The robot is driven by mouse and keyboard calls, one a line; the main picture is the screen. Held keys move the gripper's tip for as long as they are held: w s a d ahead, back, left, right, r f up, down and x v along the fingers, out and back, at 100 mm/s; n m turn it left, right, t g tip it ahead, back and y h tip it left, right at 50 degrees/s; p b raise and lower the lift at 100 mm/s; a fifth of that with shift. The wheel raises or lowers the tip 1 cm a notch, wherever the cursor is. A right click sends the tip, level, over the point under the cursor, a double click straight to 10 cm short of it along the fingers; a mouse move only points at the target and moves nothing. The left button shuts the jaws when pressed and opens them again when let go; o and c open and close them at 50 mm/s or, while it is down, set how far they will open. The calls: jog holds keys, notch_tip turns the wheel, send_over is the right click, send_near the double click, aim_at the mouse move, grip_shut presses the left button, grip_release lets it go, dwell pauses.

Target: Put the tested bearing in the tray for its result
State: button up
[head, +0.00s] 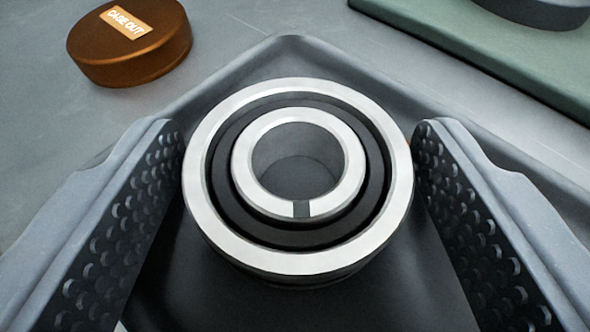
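The bearing (231,242) is in the middle of the head view, its round face towards me. It has a bright steel outer ring, a dark band and a steel inner ring with a dark mark on its near side. My gripper (298,165) has a dimpled finger on each side of it, with no clear gap at either side, so it looks shut on the bearing. A dark grey tray (292,50) with a raised rim lies below and around the bearing. The bearing's underside is hidden, so I cannot tell whether it touches the tray floor.
A round orange-brown piece (130,47) with a label reading "CAGE OUT" sits on the grey surface at the upper left. A green slab (460,50) with a dark round object (535,10) on it is at the upper right. Bare grey surface lies between them.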

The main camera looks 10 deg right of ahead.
jog(key=shift+s+a+r, duration=0.1)
jog(key=shift+s+r, duration=0.15)
jog(key=shift+s, duration=0.05)
jog(key=p+v, duration=0.2)
jog(key=v, duration=0.9)
jog(key=shift+s, duration=0.15)
